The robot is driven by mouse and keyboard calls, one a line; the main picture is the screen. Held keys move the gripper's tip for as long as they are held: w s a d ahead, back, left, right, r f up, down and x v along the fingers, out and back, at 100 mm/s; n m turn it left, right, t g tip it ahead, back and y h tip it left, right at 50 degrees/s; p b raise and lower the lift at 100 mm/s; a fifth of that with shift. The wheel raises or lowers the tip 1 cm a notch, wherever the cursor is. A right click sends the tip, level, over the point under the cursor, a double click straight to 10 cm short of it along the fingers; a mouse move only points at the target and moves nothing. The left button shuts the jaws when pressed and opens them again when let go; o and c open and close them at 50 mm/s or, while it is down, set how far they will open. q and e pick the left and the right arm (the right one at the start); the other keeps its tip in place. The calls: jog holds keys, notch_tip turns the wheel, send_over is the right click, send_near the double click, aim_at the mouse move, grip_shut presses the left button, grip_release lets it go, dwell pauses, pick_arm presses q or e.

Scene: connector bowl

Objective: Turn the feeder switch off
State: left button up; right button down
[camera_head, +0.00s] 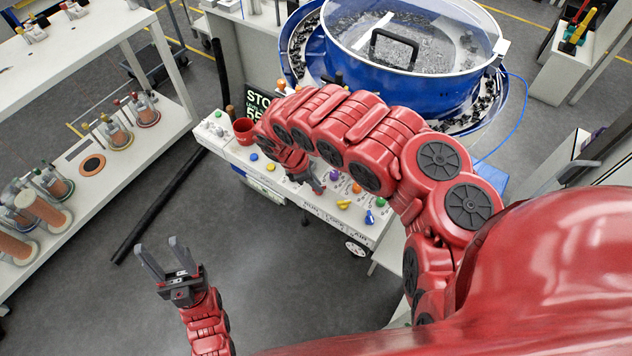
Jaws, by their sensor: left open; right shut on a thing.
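A long white control panel (345,222) stands in front of the blue bowl feeder (400,82). It carries a row of coloured knobs and switches, among them a purple knob (333,175), an orange knob (356,188) and a blue lever (369,217). My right gripper (318,188) points down at the middle of the panel and is shut on a small switch there. The switch is mostly hidden by the fingers, so its label and position cannot be told. My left gripper (163,258) is open and empty above the floor, apart from the panel.
White shelving (135,155) with wire spools is on the left. A black pole (160,205) lies between shelving and panel. The floor (270,275) in front of the panel is clear.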

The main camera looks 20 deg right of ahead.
dwell(0.3)
jog(key=c, duration=0.9)
grip_release()
jog(key=shift+r, duration=0.1)
jog(key=shift+w+a+r, duration=0.1)
jog(key=shift+a+r, duration=0.1)
jog(key=shift+r, duration=0.1)
jog(key=v, duration=0.4)
notch_tip(320, 180, up, 10)
jog(key=p, duration=0.3)
send_over(310, 194)
jog(key=a, duration=0.4)
jog(key=shift+v, duration=0.95)
jog(key=shift+w+a+f, duration=0.1)
jog(key=shift+w, duration=0.05)
